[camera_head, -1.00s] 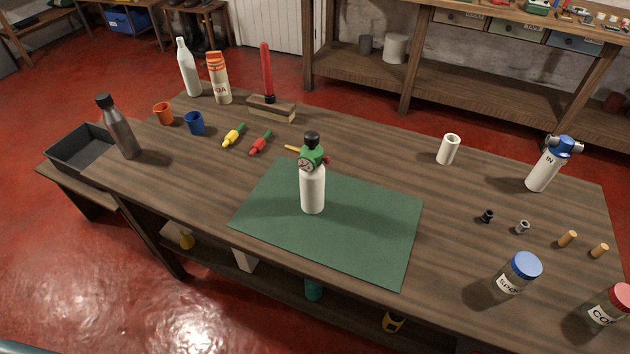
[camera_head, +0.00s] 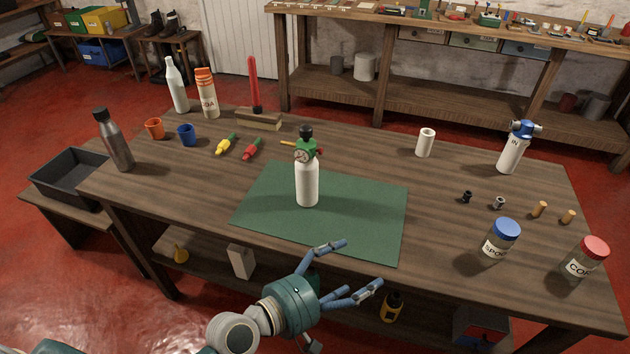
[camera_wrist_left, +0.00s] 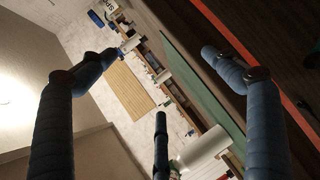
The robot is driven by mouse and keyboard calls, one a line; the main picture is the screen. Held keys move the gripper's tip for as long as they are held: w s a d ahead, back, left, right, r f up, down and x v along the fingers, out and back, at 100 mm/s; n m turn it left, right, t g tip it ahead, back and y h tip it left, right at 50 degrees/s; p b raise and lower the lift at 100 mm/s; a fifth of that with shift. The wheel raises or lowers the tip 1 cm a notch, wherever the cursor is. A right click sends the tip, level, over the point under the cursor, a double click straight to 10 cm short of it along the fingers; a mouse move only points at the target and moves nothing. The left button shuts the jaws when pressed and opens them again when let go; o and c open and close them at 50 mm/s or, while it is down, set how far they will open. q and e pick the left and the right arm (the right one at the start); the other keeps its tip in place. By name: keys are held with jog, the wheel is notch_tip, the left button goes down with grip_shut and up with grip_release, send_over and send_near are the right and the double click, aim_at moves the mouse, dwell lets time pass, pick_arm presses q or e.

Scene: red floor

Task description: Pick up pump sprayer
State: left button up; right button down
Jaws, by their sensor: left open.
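The pump sprayer (camera_head: 307,185) is a white bottle with a green head, a round gauge and a black knob on top. It stands upright on the green mat (camera_head: 375,215) in the middle of the workbench. My left gripper (camera_head: 360,263) is open and empty, in front of the bench's near edge, below and to the right of the sprayer in the head view. Its fingers are spread. In the left wrist view, a white bottle body (camera_wrist_left: 203,148), apparently the sprayer, shows at the lower middle beyond the open fingers (camera_wrist_left: 160,55). My right gripper is not in view.
A white cup (camera_head: 425,142), a blue-topped canister (camera_head: 512,150) and jars (camera_head: 500,240) stand right. The mat around the sprayer is clear. A shelf below holds items.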

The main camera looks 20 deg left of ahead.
pick_arm(q)
jog(key=w+a+r+n+t, duration=0.2)
jog(key=w+r+n+t, duration=0.25)
jog(key=n, duration=0.25)
jog(key=n+t+y, duration=0.2)
jog(key=n+y, duration=0.9)
jog(key=n, duration=0.9)
send_near(300, 182)
jog(key=shift+w+a+f, duration=0.1)
jog(key=shift+w+f, duration=0.05)
jog(key=shift+w, duration=1)
jog(key=w, duration=0.5)
jog(key=shift+a+f, duration=0.1)
jog(key=shift+a, duration=0.2)
jog(key=w, duration=0.5)
jog(key=shift+w+a+p, duration=0.25)
jog(key=shift+p, duration=0.05)
jog(key=shift+r, duration=0.25)
jog(key=c, duration=1.6)
